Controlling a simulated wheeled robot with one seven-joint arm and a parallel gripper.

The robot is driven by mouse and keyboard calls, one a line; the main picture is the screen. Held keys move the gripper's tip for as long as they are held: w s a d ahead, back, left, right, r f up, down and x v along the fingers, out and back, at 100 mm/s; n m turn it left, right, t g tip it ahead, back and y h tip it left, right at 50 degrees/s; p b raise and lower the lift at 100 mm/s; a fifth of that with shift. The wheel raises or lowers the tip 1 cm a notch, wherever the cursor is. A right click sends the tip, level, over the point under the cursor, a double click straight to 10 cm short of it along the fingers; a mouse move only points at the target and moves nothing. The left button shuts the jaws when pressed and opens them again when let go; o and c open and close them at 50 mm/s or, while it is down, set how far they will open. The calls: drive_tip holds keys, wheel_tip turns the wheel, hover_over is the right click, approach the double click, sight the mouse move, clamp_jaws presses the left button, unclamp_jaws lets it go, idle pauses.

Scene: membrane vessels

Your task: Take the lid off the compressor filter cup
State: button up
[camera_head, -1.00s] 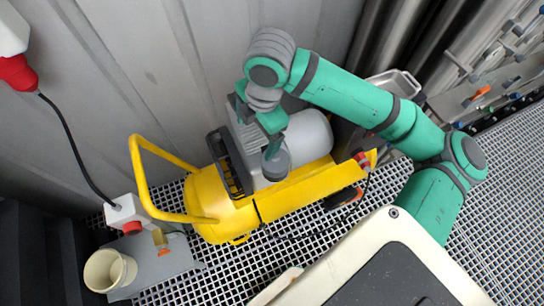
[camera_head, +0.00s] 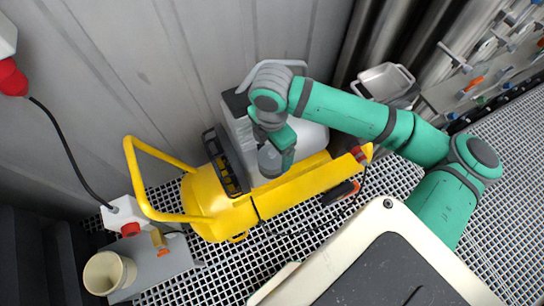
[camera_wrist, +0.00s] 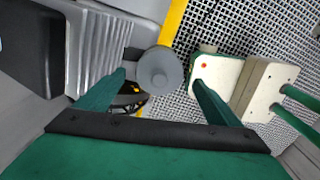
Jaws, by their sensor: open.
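The yellow compressor (camera_head: 212,208) stands on the grating by the wall. Its filter cup shows as a grey cylinder (camera_head: 269,162) at the compressor's front side, partly covered by my gripper. In the wrist view my open gripper (camera_wrist: 160,77) has one green finger on each side of the lid, with gaps visible. I cannot tell whether the fingertips are down at lid height.
The compressor's grey finned housing (camera_wrist: 100,52) is close to the left finger. A beige cup (camera_head: 108,272) stands on a grey plate (camera_head: 165,266) at the lower left, near a white socket box (camera_head: 124,215). A metal tray (camera_head: 385,80) is at the back right.

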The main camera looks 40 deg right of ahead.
drive_tip(key=shift+f, duration=1.15)
drive_tip(key=shift+w, duration=0.1)
drive_tip(key=c, duration=1.1)
drive_tip(key=shift+a+r, duration=0.1)
